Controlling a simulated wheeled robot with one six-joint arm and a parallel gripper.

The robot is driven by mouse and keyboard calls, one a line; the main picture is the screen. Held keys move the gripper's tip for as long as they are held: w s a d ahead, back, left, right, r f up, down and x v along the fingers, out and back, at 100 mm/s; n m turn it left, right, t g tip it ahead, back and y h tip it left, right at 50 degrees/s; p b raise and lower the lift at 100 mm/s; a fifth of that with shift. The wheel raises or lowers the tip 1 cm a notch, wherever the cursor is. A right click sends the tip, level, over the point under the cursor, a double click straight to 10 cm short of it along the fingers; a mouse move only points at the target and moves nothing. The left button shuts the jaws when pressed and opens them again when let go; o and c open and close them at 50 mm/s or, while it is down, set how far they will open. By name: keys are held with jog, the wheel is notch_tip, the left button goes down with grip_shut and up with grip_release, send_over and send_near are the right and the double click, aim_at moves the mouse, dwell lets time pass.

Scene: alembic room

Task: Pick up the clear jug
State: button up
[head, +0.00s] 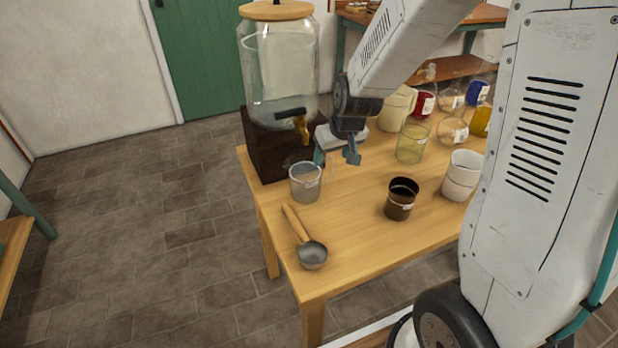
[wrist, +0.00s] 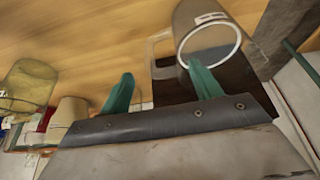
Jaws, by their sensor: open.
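The clear jug (head: 304,188) stands upright near the left edge of the wooden table (head: 345,215), in front of the drinks dispenser; it looks greyish and see-through, with a small label. In the wrist view the jug (wrist: 190,28) is at the top, its round rim facing the camera and its handle on the rim's left. My gripper (head: 336,157) is open and empty, just behind and right of the jug. In the wrist view my gripper (wrist: 160,70) has its two teal fingers spread; the handle shows between them, and the right fingertip overlaps the rim. I cannot tell whether they touch.
The glass dispenser (head: 278,75) with a tap stands on a dark block (head: 262,150) close behind the jug. A ladle (head: 311,254) lies in front. A brown cup (head: 401,200), white cups (head: 462,175), a yellowish glass (head: 411,145) and several jars stand to the right.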

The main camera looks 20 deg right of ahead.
aim_at(331, 158)
jog(key=shift+x, duration=1.55)
jog(key=shift+c, duration=0.3)
grip_shut()
jog(key=shift+r, duration=0.2)
